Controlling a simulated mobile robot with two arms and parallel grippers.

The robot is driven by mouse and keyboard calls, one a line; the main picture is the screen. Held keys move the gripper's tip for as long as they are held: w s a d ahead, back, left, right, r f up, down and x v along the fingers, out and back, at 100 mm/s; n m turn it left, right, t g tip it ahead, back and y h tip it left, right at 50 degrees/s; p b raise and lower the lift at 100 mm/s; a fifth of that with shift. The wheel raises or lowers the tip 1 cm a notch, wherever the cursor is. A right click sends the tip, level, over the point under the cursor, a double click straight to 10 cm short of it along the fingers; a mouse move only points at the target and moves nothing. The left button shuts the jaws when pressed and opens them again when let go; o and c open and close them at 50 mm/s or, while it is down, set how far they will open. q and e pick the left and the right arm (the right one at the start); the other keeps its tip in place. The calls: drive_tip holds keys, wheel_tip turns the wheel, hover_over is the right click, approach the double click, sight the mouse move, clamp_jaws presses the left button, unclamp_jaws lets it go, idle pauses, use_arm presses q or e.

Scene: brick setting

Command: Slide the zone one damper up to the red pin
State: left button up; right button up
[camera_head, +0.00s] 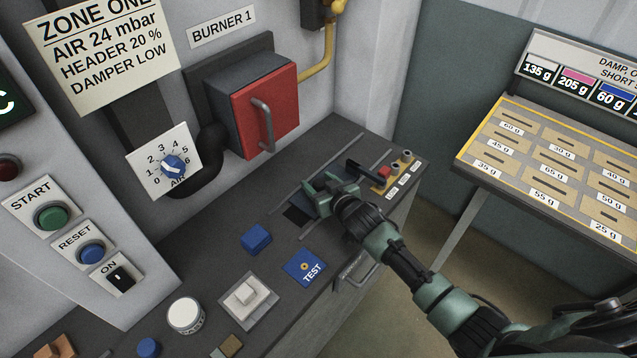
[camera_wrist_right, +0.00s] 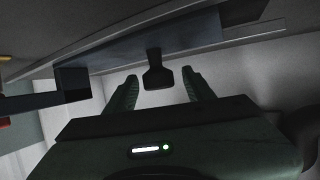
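The damper slide plate (camera_head: 300,214) lies between two rails on the dark bench top, partly hidden by my right gripper (camera_head: 313,199). A black pointer bar (camera_head: 364,171) lies at its right, close to the red pin (camera_head: 384,172). Whether the bar touches the pin I cannot tell. In the right wrist view a dark knob (camera_wrist_right: 158,76) stands between the two green fingers of my right gripper (camera_wrist_right: 160,88). The fingers are apart, with a narrow gap on each side of the knob. My left gripper is not in view.
A burner box with a red door (camera_head: 265,109) stands behind the rails. A blue block (camera_head: 256,238), a blue TEST plate (camera_head: 304,267) and a white switch (camera_head: 247,299) sit on the bench nearer me. A slotted weight board (camera_head: 545,170) stands at right.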

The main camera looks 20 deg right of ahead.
drive_tip(key=shift+b+v, duration=0.5)
drive_tip(key=shift+v, duration=3.4)
